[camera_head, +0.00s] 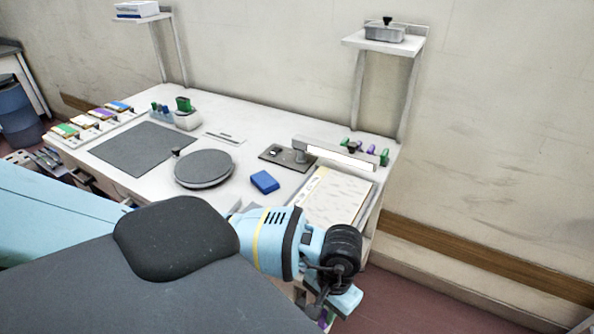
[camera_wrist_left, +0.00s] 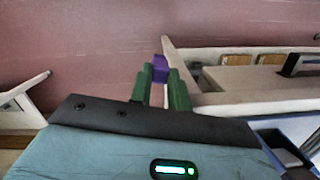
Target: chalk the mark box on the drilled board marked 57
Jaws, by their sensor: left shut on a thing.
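My left gripper (camera_wrist_left: 161,84) is shut on a small purple thing (camera_wrist_left: 160,65), which sticks out beyond the green fingers; a paler part shows between them. In the head view my left gripper (camera_head: 323,308) hangs past the table's front right edge, below the tabletop, largely hidden by my own wrist. Whether the purple thing is chalk I cannot tell. No board with a readable 57 shows. Two small brown wooden pieces (camera_wrist_left: 268,59) sit in a pale frame in the left wrist view. My right gripper is not in view.
The white table (camera_head: 262,135) holds a dark mat (camera_head: 143,148), a round grey disc (camera_head: 204,168), a blue block (camera_head: 265,181), a lamp (camera_head: 335,153) and a pale patterned panel (camera_head: 337,199). Green and purple pieces (camera_head: 371,151) stand at the right back. A post-supported shelf (camera_head: 372,43) rises there.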

